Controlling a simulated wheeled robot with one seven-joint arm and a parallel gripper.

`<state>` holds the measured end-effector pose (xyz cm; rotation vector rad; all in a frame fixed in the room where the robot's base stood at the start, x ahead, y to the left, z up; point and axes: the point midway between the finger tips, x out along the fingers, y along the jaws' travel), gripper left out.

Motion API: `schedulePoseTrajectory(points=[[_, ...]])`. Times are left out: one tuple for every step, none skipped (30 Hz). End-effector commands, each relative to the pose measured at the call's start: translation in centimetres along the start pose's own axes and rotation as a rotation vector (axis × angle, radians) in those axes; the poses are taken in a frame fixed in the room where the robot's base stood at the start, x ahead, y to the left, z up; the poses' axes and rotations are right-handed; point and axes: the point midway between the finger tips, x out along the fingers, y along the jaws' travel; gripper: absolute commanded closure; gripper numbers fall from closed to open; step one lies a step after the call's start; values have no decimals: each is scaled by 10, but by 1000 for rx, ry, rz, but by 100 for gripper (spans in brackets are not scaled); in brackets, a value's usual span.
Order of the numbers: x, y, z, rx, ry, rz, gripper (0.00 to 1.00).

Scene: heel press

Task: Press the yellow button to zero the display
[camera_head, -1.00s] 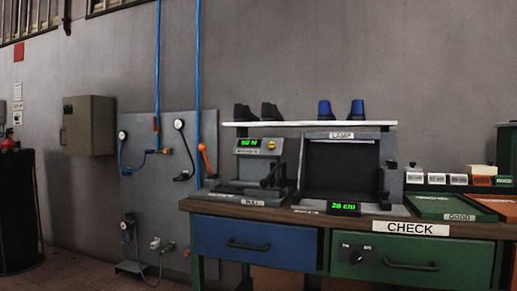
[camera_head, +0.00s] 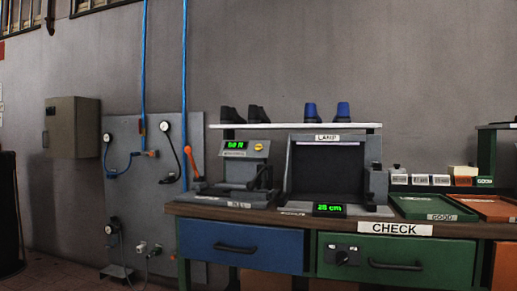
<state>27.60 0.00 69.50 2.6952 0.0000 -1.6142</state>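The yellow button (camera_head: 259,147) is small and round. It sits on the upper front of the grey pull tester (camera_head: 225,172), at the left end of the workbench. The green display (camera_head: 235,145) is just left of the button and lit; its text looks like "00 N", though it is small. My gripper is not in view.
The lamp box (camera_head: 331,170) stands right of the tester, with a "28 cm" display (camera_head: 329,209) before it. An orange lever (camera_head: 197,161) is left of the tester. Green (camera_head: 430,205) and orange trays lie at right.

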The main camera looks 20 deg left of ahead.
Motion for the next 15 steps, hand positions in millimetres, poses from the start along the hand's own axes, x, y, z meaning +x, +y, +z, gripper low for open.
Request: schedulePoseTrajectory(points=[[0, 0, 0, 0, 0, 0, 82], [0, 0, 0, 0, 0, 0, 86], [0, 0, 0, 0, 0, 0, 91], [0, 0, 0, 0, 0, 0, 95], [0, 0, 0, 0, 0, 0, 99], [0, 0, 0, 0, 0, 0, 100], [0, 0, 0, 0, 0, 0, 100], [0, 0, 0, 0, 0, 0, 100], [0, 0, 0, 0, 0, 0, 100], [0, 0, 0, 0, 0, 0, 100], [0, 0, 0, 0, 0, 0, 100], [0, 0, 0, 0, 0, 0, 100], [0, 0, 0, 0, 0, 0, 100], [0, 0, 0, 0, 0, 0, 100], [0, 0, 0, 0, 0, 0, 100]])
